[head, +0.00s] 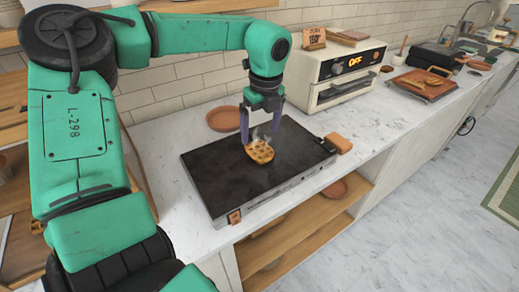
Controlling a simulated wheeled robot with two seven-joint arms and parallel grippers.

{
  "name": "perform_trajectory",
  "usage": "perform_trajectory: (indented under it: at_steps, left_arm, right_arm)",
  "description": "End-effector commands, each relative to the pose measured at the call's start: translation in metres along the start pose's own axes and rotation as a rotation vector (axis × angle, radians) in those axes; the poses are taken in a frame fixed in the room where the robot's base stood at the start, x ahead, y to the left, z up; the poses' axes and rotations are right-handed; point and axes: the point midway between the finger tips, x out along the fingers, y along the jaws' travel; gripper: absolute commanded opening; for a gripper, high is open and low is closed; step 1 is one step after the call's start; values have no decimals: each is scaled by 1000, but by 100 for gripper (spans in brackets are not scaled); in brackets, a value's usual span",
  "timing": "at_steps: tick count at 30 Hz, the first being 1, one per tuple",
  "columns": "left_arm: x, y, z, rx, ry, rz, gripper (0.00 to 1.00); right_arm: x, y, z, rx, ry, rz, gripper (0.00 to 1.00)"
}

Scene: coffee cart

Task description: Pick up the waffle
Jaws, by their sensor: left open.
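The waffle (259,152) is golden brown with a grid pattern. It lies on the dark griddle plate (215,170), right of the plate's middle. My left gripper (260,138) points down over the waffle with its two purple fingers spread. One finger is at the left of the waffle and the other at its far right. A pale wisp like steam shows between the fingers. I cannot tell whether the fingertips touch the waffle. My right gripper is not in view.
A terracotta plate (223,118) lies on the counter behind the griddle. A white toaster oven (333,80) stands to the back right. A terracotta block (339,143) is at the griddle's right corner. A tray (424,85) with items lies farther right. The counter is clear between oven and tray.

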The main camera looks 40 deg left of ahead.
Motion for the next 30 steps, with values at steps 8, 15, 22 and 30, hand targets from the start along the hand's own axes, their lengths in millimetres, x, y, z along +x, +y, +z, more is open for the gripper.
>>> perform_trajectory:
  at_steps: [8, 15, 22, 30]
  left_arm:
    - [38, -2, 2, 0, 4, 6, 100]
    - [68, -3, 2, 0, 2, 0, 100]
    - [68, -3, 2, 1, 1, -1, 62]
    - [68, -3, 2, 1, 1, -1, 17]
  right_arm:
    - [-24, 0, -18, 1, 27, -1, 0]
    - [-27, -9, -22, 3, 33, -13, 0]
    - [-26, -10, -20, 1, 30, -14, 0]
    - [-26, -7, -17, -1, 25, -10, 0]
